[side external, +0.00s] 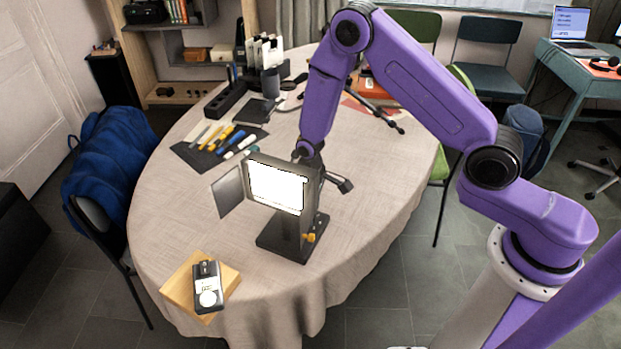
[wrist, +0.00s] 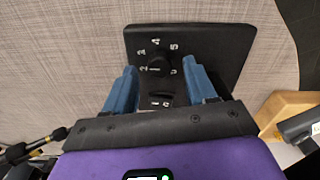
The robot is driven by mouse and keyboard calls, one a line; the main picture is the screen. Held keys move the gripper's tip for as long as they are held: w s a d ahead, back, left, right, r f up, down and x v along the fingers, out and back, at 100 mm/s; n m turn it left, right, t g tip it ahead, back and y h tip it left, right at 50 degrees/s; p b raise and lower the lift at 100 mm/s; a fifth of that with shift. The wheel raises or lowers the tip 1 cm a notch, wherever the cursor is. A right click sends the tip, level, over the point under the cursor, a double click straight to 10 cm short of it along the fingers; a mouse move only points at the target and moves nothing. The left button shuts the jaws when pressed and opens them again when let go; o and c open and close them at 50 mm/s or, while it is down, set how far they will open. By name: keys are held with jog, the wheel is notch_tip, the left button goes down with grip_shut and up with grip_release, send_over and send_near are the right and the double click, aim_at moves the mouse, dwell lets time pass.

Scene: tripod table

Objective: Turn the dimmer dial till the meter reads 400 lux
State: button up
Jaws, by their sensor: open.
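The black dimmer dial (wrist: 158,62) sits on a dark plate (wrist: 215,45) in the wrist view, with white numbers around it. My gripper (wrist: 159,66) is open, with one blue finger on each side of the dial; whether they touch it I cannot tell. The meter (side external: 206,289) lies tilted on a wooden block (side external: 176,280) at the table's near left in the side view; its reading is too small to make out. The lamp panel (side external: 275,187) glows bright white. In the side view my gripper is partly hidden behind the lamp, and I cannot make out the dial.
A dark mat (side external: 212,150) with pens and markers lies farther back. A black organizer (side external: 226,100) and other items stand at the back. The cloth-covered table is clear at front centre and right.

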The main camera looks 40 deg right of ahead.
notch_tip(320, 180, up, 16)
dwell(0.6)
jog(key=shift+r, duration=0.1)
jog(key=s+d+r+n, duration=0.2)
jog(key=s+r, duration=0.1)
jog(key=s, duration=0.6)
jog(key=s+d+r+n, duration=0.2)
jog(key=s+r, duration=0.1)
jog(key=s, duration=0.7)
jog(key=s+d+r+n, duration=0.2)
jog(key=s+r, duration=0.1)
jog(key=s, duration=0.6)
jog(key=shift+s+r, duration=0.3)
jog(key=shift+s, duration=0.1)
jog(key=shift+d, duration=0.1)
